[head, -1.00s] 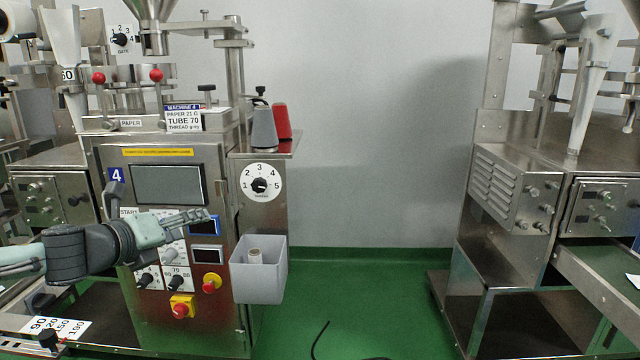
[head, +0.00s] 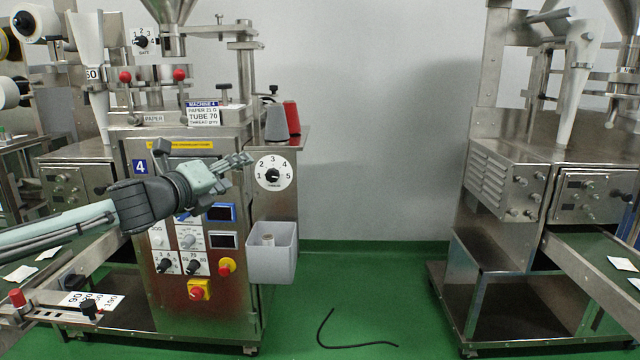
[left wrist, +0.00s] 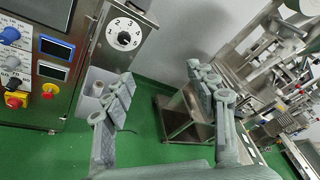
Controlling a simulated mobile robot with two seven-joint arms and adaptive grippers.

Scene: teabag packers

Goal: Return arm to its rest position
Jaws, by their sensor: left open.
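My left arm reaches in from the left in the head view, in front of machine 4 (head: 140,290). My left gripper (head: 240,162) is at the height of the machine's upper panel, just left of the thread dial (head: 273,173), and covers part of the screen. In the left wrist view the fingers of my left gripper (left wrist: 165,100) are spread apart with nothing between them. The thread dial also shows there (left wrist: 124,33), beyond the left finger. My right gripper is not in view.
A grey bin (head: 271,253) hangs on the machine's right side. Grey and red thread cones (head: 291,118) stand on its shelf. A black cable (head: 345,343) lies on the green floor. Another steel machine (head: 505,180) stands at right, with free floor between.

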